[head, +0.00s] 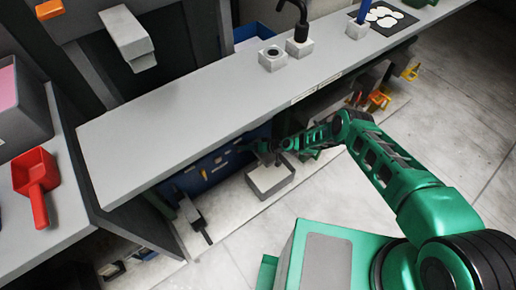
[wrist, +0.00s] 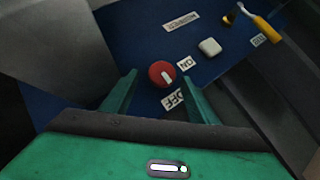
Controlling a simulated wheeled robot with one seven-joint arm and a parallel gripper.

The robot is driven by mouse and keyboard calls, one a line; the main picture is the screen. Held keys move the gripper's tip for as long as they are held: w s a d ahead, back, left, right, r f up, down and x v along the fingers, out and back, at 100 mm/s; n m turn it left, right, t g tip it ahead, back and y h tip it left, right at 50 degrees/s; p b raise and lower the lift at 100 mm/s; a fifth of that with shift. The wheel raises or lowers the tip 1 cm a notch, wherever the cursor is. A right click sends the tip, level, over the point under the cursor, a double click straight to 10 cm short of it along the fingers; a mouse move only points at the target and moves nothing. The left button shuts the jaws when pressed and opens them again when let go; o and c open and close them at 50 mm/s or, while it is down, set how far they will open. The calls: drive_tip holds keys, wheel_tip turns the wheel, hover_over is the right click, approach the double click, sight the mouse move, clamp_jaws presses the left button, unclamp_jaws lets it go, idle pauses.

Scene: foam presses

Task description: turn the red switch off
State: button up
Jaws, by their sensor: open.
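The red switch (wrist: 158,69) is a round knob with a white pointer mark on a blue panel (wrist: 130,40). In the wrist view, an ON label (wrist: 184,62) is to its right and an OFF label (wrist: 174,101) is below it. The white mark slants down and right; I cannot tell exactly which label it indicates. My gripper (wrist: 161,98) is open, with one green finger on each side below the knob and nothing between the tips. Contact with the knob cannot be made out. In the head view my gripper (head: 268,152) is under the counter, and I cannot make out the switch.
A white button (wrist: 209,47) and a yellow-handled lever (wrist: 264,29) are on the panel's right. The grey counter (head: 190,115) overhangs the panel. A white-grey box (head: 270,179) stands below my gripper. A red scoop (head: 36,180) lies at left.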

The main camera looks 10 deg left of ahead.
drive_tip(key=v, duration=0.8)
drive_tip(key=shift+d+r, duration=0.15)
drive_tip(key=shift+d, duration=0.1)
